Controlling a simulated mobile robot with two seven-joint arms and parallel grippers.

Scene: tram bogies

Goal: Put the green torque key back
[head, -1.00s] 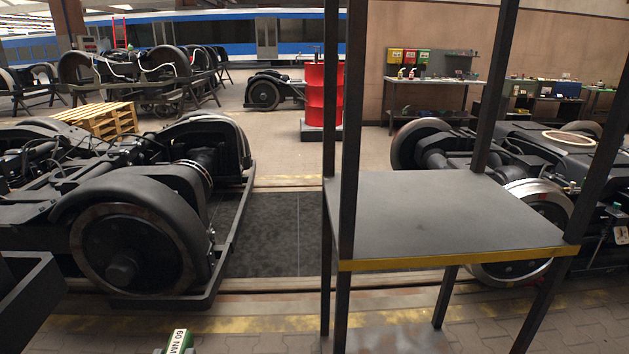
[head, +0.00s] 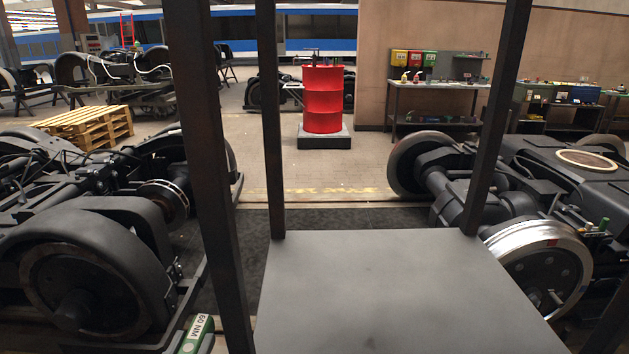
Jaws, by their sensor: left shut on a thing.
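The green torque key (head: 196,335) shows at the bottom edge of the head view, left of centre. It has a white label reading "60 NM". My left gripper (head: 184,349) is shut on it, mostly cut off by the bottom edge. The key is in front of the left bogie (head: 95,265) and just left of a dark post of the stand. My right gripper is out of view.
A stand with a bare grey top (head: 385,290) and dark uprights (head: 212,170) is close ahead. A second bogie (head: 540,180) is at the right. A red barrel (head: 323,98), pallets (head: 88,125) and a workbench (head: 437,84) stand further back.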

